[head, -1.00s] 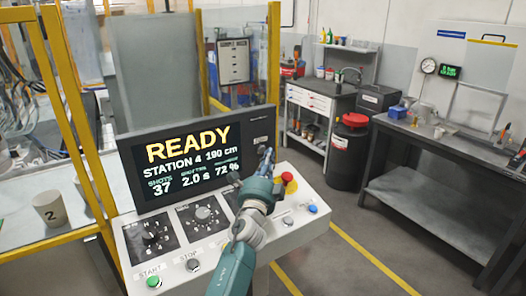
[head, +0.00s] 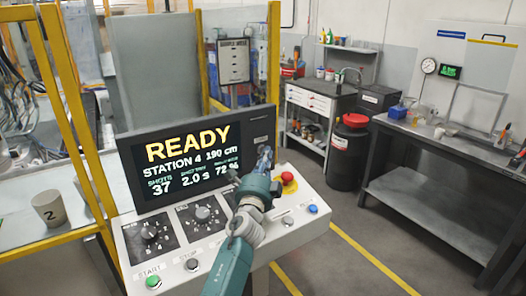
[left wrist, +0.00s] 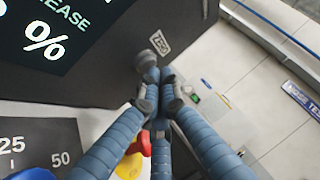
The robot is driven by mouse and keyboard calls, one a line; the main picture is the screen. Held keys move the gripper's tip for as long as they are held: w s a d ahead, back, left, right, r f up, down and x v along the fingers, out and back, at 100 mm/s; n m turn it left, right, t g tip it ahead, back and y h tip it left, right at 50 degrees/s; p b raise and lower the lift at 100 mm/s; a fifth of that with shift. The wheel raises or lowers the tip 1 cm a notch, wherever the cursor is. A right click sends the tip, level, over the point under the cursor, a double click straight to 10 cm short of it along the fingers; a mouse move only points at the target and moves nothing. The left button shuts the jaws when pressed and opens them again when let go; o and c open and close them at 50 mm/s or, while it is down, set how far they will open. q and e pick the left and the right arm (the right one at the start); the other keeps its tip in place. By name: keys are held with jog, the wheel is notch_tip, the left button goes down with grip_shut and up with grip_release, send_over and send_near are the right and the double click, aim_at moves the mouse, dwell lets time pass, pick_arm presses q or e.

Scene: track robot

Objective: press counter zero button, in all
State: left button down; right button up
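The sloped control panel (head: 215,248) carries a green START button (head: 153,282), a grey STOP button (head: 192,265), a pale button (head: 288,221) and a blue button (head: 312,209). My left gripper (head: 264,158) is above the panel's back edge, in front of the screen's right side. In the left wrist view its blue fingers (left wrist: 157,80) converge with tips together, holding nothing visible. My forearm hides part of the panel. My right gripper is out of view.
The screen (head: 190,160) reads READY, STATION 4, SHOTS 37. A red emergency stop (head: 287,178) on a yellow base stands right of my gripper. Two dials (head: 151,232) (head: 204,215) are on the panel's left. A yellow-framed fence stands left. Open floor (head: 345,235) lies right.

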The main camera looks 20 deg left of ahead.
pick_arm(q)
jog(key=shift+w+a, duration=0.15)
jog(key=shift+a, duration=0.1)
jog(key=shift+d, duration=0.1)
dwell(0.5)
jog(key=shift+s+d, duration=0.6)
jog(key=shift+d, duration=0.1)
jog(key=shift+s+d, duration=0.75)
jog(key=shift+d, duration=0.2)
jog(key=shift+s+d, duration=0.75)
jog(key=shift+d, duration=0.15)
jog(key=shift+r, duration=0.1)
